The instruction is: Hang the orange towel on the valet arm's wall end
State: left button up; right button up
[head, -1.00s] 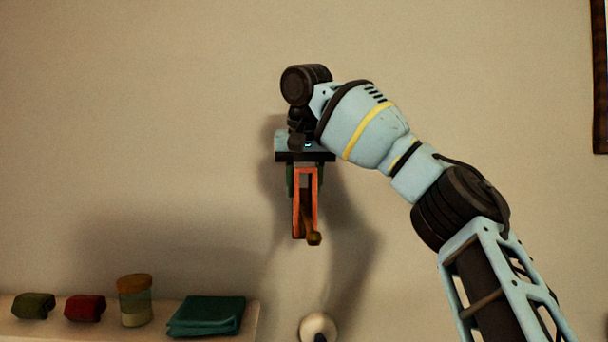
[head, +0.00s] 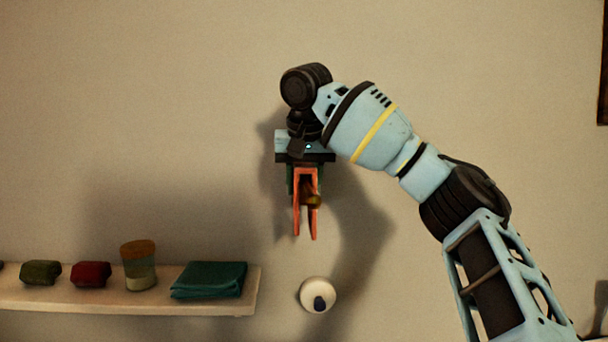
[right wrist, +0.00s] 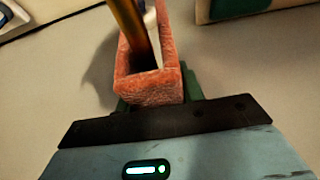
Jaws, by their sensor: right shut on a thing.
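The orange towel (head: 297,208) hangs folded from my right gripper (head: 305,172), its two sides pointing down like a narrow upside-down U. The gripper is shut on its top fold; its green fingers show beside the cloth. The brown valet arm's round end (head: 314,201) shows between or just in front of the towel's sides, below the fold. In the right wrist view the towel (right wrist: 150,88) forms a loop, and the brown rod (right wrist: 133,28) appears within its outline. Whether towel and rod touch, I cannot tell. My left gripper is not in view.
A wall shelf (head: 120,301) at lower left holds a folded teal cloth (head: 209,280), a jar (head: 139,266), a red bundle (head: 91,274) and a green bundle (head: 41,273). A round white fitting (head: 318,295) is below the towel.

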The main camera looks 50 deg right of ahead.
aim_at(305, 166)
jog(key=shift+f, duration=0.2)
jog(key=o, duration=1.1)
jog(key=shift+c, duration=0.2)
jog(key=shift+v, duration=3.9)
